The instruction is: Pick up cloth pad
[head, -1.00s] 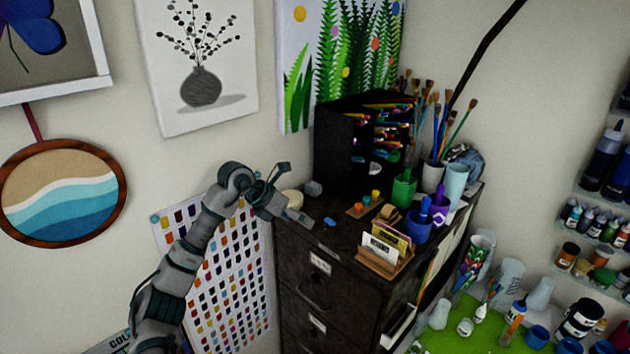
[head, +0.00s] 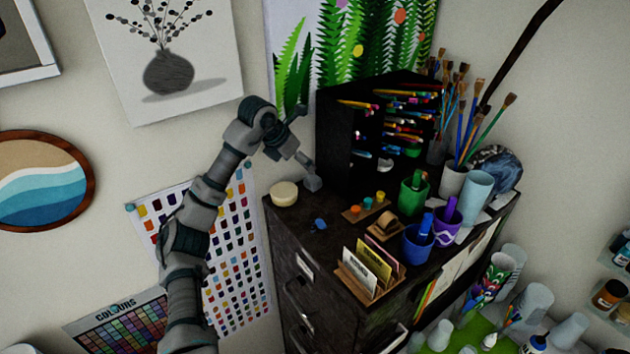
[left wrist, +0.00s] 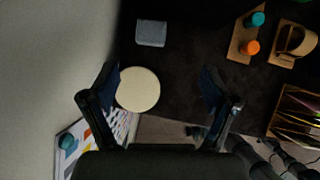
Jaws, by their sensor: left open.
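My left gripper (head: 300,140) is open and empty above the left back part of the dark cabinet top. A small grey block-like piece (head: 312,183), perhaps the cloth pad, lies just below its fingers. In the left wrist view the grey piece (left wrist: 151,33) lies flat, beyond the fingertips. A round cream disc (head: 284,193) lies to its left near the cabinet edge. The disc (left wrist: 138,89) shows between the open fingers (left wrist: 160,80), close to the left one. I cannot tell for sure which is the pad.
A black pen rack (head: 340,130) stands behind. A small blue item (head: 319,224) lies at the front left. Paint pots (head: 367,204), a card holder (head: 362,280), a green cup (head: 412,194) and a blue cup (head: 417,243) stand to the right. The wall is close at left.

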